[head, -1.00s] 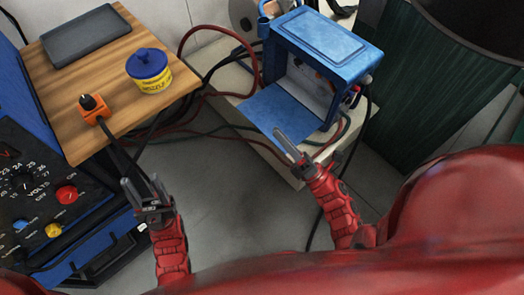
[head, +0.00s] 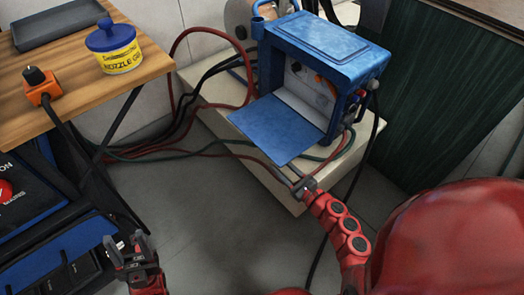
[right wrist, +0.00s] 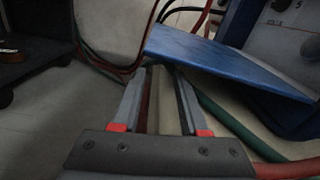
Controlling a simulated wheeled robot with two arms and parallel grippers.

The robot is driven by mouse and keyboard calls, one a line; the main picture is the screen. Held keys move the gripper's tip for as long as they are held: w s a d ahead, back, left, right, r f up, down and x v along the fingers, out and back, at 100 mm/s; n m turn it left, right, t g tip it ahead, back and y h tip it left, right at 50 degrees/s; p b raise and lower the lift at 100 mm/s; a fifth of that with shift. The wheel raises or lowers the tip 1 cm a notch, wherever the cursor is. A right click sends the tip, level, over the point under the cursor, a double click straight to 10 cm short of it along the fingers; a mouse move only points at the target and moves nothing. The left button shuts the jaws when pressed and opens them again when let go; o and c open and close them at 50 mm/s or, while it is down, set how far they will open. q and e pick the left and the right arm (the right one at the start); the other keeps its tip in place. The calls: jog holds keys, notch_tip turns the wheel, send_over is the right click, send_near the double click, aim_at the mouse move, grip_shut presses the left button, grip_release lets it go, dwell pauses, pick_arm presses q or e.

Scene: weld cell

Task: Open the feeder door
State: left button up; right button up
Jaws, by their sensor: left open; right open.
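The blue feeder (head: 335,50) stands on a pale bench. Its blue door (head: 275,128) is folded down and lies roughly flat in front of the open side, leaving the pale interior (head: 307,88) in view. My right gripper (head: 304,186) is near the door's front corner, by the bench edge. In the right wrist view its two fingers (right wrist: 160,82) are apart with nothing between them, and the door (right wrist: 220,58) is just beyond and to the right of the tips. My left gripper (head: 127,243) is open and empty at the lower left, far from the feeder.
Red, black and green cables run over the bench (head: 214,117) and floor beside the feeder.

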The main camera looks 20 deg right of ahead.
aim_at(262, 149)
jog(key=b+x, duration=0.1)
jog(key=x, duration=0.8)
jog(key=shift+w+a, duration=0.15)
jog(key=shift+w, duration=0.15)
jog(key=c, duration=0.6)
grip_shut()
jog(key=shift+a+f, duration=0.1)
